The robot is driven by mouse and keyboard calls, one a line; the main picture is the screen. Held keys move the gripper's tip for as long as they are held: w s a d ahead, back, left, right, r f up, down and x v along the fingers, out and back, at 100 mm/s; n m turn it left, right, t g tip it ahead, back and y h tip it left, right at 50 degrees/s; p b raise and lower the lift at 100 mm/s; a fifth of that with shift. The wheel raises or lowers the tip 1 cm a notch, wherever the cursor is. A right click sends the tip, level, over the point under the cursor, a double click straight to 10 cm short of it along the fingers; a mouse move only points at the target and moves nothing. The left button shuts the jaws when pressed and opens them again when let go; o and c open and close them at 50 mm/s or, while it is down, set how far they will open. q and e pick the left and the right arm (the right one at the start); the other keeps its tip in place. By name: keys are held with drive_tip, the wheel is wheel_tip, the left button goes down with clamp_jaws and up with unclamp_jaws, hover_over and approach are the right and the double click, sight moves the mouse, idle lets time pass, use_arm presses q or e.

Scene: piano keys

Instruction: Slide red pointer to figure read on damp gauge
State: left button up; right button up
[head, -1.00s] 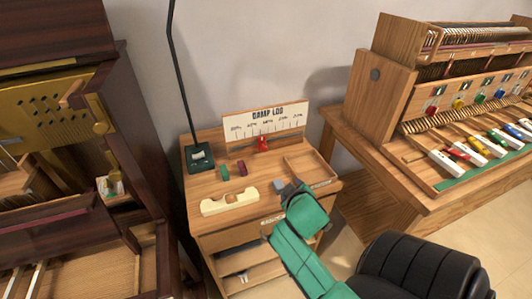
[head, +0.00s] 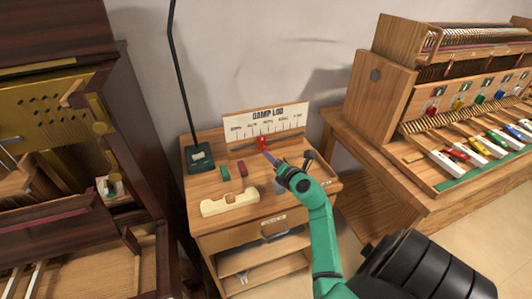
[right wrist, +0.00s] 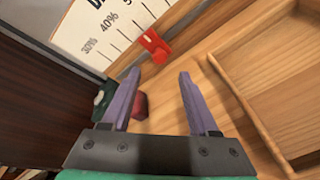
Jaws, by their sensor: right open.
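The red pointer (head: 262,143) stands on the rail below the white DAMP LOG board (head: 267,117), near the middle of its percent scale. In the right wrist view the pointer (right wrist: 154,44) lies just beyond my fingertips, with 30% and 40% readable to its left. My right gripper (head: 288,158) is open and empty over the small desk, near the pointer but apart from it. Its two purple fingers (right wrist: 157,80) are spread. I cannot make out a damp gauge reading in these views. My left gripper is not in view.
On the desk are a dark red block (head: 243,170), a green block (head: 225,174), a cream notched piece (head: 230,204) and a dark green lamp base (head: 199,158) with its pole. A shallow tray (right wrist: 238,86) lies right. Piano cabinets flank the desk.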

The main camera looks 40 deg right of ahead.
sight(263, 146)
drive_tip(key=b+x, duration=0.1)
drive_tip(key=x, duration=0.6)
drive_tip(key=shift+w, duration=0.15)
clamp_jaws()
idle(1.0)
